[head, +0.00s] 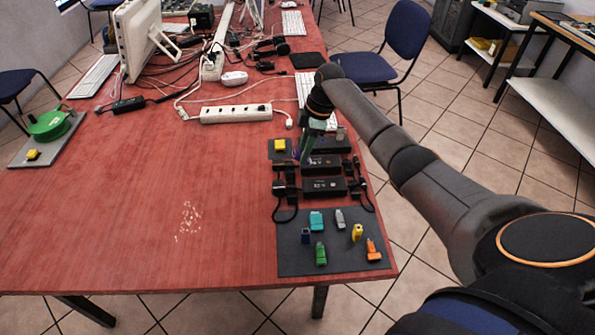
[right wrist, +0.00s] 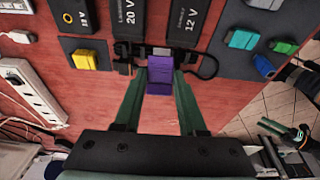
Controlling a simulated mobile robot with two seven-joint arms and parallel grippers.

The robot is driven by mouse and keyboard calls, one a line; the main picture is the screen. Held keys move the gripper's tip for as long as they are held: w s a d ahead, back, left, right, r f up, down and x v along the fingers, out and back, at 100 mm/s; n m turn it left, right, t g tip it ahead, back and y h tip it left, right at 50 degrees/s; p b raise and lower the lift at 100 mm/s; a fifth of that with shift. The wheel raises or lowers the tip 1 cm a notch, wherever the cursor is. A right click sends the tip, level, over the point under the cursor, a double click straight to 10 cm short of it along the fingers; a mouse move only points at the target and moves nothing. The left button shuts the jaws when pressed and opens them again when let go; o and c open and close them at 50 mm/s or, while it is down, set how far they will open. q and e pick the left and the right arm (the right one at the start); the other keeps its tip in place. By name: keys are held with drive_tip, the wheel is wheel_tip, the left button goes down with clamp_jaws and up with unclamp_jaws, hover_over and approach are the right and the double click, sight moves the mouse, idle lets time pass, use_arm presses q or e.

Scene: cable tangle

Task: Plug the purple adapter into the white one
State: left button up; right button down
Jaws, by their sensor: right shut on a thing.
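The purple adapter (right wrist: 160,82) is between the green fingers of my right gripper (right wrist: 160,95), which is shut on it. Its pale metal end (right wrist: 161,52) points away from the palm, toward the black power bricks. In the head view my right gripper (head: 303,146) is over the table's right side, beside the bricks, and the adapter is a small purple patch (head: 296,154). The white adapter (head: 340,218) looks light grey and stands on the dark mat, apart from the purple one. In the right wrist view it seems cut by the top edge (right wrist: 265,4). My left gripper is not in view.
The dark mat (head: 295,264) also bears teal, blue, green, yellow and orange adapters close together. Black power bricks (head: 324,186) with looped cables lie between gripper and mat. A yellow block (head: 280,145) and a white power strip (head: 236,113) are nearby. The table's left middle is mostly clear.

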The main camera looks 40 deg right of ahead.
drive_tip(key=w+d+r+m+t+h+b, duration=0.25)
drive_tip(key=d+m+t+h, duration=0.25)
drive_tip(key=d+m, duration=0.4)
drive_tip(key=w+d+r+m+t+h+b, duration=0.1)
drive_tip(key=d+r+m+t+h+b, duration=0.3)
drive_tip(key=d+m, duration=0.5)
use_arm(q)
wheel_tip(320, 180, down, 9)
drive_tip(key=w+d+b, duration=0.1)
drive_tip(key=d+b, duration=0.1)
drive_tip(key=b, duration=0.3)
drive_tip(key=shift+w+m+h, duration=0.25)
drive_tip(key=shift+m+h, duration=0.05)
use_arm(e)
drive_tip(key=f, duration=0.5)
drive_tip(key=shift+w+a+f, duration=0.15)
drive_tip(key=shift+a+f, duration=0.05)
drive_tip(key=shift+f, duration=0.2)
use_arm(q)
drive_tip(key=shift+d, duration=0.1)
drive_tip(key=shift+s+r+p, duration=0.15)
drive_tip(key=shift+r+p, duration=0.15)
drive_tip(key=shift+p, duration=0.05)
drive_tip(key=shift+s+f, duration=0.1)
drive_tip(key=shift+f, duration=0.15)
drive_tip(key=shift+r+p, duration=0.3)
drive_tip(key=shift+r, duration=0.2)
use_arm(e)
drive_tip(key=shift+t, duration=0.3)
